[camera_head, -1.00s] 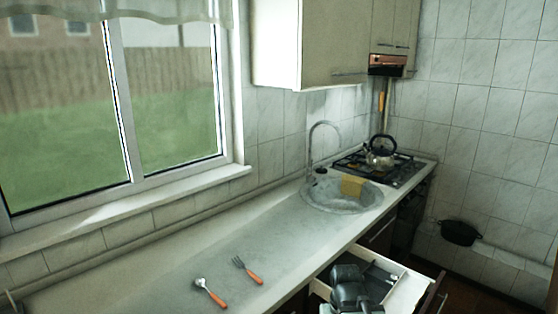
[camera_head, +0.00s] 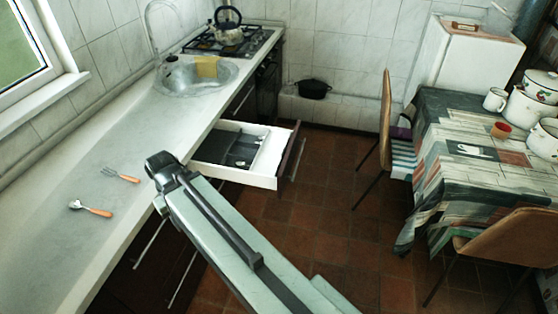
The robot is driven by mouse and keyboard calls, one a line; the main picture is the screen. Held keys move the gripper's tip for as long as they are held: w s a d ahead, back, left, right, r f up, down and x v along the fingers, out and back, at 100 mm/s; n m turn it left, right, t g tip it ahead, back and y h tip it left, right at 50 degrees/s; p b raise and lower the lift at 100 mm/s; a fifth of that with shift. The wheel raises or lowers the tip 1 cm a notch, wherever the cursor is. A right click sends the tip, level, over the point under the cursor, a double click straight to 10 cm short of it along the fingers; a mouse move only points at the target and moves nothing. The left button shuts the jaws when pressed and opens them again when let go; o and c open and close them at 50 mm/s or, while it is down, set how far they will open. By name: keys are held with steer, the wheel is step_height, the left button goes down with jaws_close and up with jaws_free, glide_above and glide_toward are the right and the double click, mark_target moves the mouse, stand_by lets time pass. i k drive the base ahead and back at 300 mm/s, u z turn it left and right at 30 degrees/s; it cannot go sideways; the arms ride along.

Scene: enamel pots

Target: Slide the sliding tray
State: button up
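The sliding tray appears to be the open white drawer (camera_head: 268,164) under the counter, in the middle of the head view. It is pulled out over the floor, with its dark front panel (camera_head: 291,157) at the right end. Inside are a grey insert (camera_head: 228,148) and what look like utensils, too small to tell apart. My arm (camera_head: 232,238) rises from the bottom and its upper end overlaps the picture just left of the drawer. My gripper is not visible, so I cannot tell whether it touches the drawer.
A fork (camera_head: 121,175) and a spoon (camera_head: 90,208) lie on the counter (camera_head: 62,247). A sink (camera_head: 195,78) and a gas stove (camera_head: 232,42) are farther back. A chair (camera_head: 386,125) and a cloth-covered table (camera_head: 450,200) with pots stand at right. Tiled floor (camera_head: 325,205) is clear between.

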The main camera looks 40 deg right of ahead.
mark_target(267, 162)
steer(key=u, duration=0.1)
steer(key=k, duration=1.15)
steer(key=z, duration=1)
steer(key=i, duration=1)
steer(key=z, duration=0.05)
